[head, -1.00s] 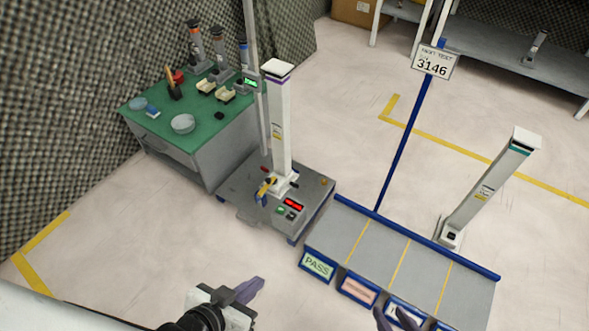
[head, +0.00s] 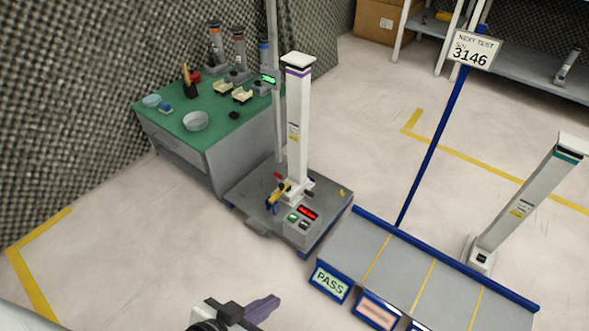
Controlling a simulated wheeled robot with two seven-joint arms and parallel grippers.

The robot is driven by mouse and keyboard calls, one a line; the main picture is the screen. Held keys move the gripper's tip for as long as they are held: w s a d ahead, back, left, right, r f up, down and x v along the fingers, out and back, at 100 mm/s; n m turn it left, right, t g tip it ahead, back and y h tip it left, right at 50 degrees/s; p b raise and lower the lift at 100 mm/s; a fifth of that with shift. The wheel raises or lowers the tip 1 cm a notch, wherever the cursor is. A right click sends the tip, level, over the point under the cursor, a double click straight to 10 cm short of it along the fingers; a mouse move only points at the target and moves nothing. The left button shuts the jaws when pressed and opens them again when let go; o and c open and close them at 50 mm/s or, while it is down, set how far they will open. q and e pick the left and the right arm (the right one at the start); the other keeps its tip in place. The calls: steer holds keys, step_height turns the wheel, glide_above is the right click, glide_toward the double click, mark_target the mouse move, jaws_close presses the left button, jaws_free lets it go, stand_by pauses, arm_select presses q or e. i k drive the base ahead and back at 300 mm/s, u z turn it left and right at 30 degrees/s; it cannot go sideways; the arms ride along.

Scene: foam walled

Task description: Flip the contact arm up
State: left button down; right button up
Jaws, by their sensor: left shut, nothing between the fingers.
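The contact arm (head: 279,192) is a small yellow and dark lever at the foot of a white column (head: 298,130) on a grey test stand (head: 255,205). It is small in view and its exact pose is hard to tell. The stand's front panel has a red lit display (head: 308,213) and a green button. My left gripper (head: 262,309) is at the bottom edge, shut and empty, well in front of the stand and apart from it. My right gripper is out of view.
A green-topped bench (head: 215,130) with bowls and tools stands behind left. A grey sorting platform (head: 405,262) with blue rails and a PASS label (head: 330,281) is to the right, with another white unit (head: 525,205) leaning there. A sign reading 3146 (head: 472,48) stands behind. Floor in front is clear.

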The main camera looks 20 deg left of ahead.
mark_target(282, 187)
steer(key=u, duration=1.7)
steer(key=i, duration=0.85)
steer(key=z, duration=2.6)
